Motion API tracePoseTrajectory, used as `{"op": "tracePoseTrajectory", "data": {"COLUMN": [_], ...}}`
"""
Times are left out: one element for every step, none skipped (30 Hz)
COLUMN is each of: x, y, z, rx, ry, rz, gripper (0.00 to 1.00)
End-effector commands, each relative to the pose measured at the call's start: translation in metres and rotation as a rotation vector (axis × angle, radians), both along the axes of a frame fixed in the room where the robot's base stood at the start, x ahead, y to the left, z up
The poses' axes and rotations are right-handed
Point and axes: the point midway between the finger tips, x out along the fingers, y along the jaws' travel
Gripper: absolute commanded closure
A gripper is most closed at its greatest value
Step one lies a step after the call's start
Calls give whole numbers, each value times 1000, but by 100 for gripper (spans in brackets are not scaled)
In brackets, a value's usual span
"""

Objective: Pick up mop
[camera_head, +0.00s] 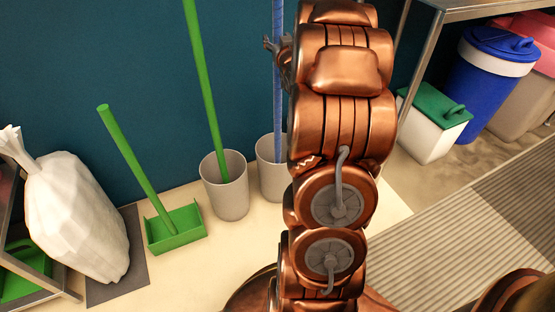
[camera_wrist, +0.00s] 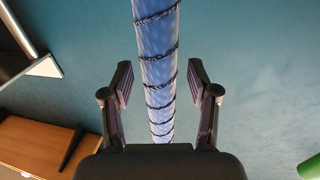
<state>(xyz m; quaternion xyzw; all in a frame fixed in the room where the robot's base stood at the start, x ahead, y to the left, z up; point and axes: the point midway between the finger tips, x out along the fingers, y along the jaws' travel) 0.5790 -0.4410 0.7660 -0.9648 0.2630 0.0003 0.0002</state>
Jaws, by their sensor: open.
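A blue pole with dark spiral bands, which looks like the mop's handle (camera_head: 278,110), stands upright in a grey bin (camera_head: 267,178) against the teal wall. Its lower end is hidden in the bin. The handle also shows in the wrist view (camera_wrist: 155,25), running through the middle. My gripper (camera_wrist: 160,78) is open, with one finger on each side of the pole and a gap visible on both sides. In the head view, the gripper (camera_head: 275,52) shows beside the upper part of the pole, partly hidden by my copper arm.
A second grey bin (camera_head: 226,190) with a green pole (camera_head: 203,80) stands just left. Further left are a green dustpan (camera_head: 175,230) with a handle and a white bag (camera_head: 75,215). A metal shelf (camera_head: 480,8), a green-lidded white bin (camera_head: 432,130) and a blue bin (camera_head: 485,85) are at right.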

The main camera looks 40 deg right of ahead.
Motion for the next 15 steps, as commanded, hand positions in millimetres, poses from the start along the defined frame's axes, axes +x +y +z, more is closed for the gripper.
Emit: {"op": "tracePoseTrajectory", "data": {"x": [0, 0, 0, 0, 0, 0, 0, 0, 0, 0, 0, 0, 0, 0, 0], "y": [0, 0, 0, 0, 0, 0, 0, 0, 0, 0, 0, 0, 0, 0, 0], "z": [0, 0, 0, 1, 0, 0, 1, 1, 0, 0, 0, 1, 1, 1, 1], "rx": [0, 0, 0, 0, 0, 0, 0, 0, 0, 0, 0, 0, 0, 0, 0], "ry": [0, 0, 0, 0, 0, 0, 0, 0, 0, 0, 0, 0, 0, 0, 0], "rz": [0, 0, 0, 0, 0, 0, 0, 0, 0, 0, 0, 0, 0, 0, 0], "gripper": [40, 40, 40, 40, 43, 48, 51, 54, 58, 61, 64, 68, 71, 75, 79]}}
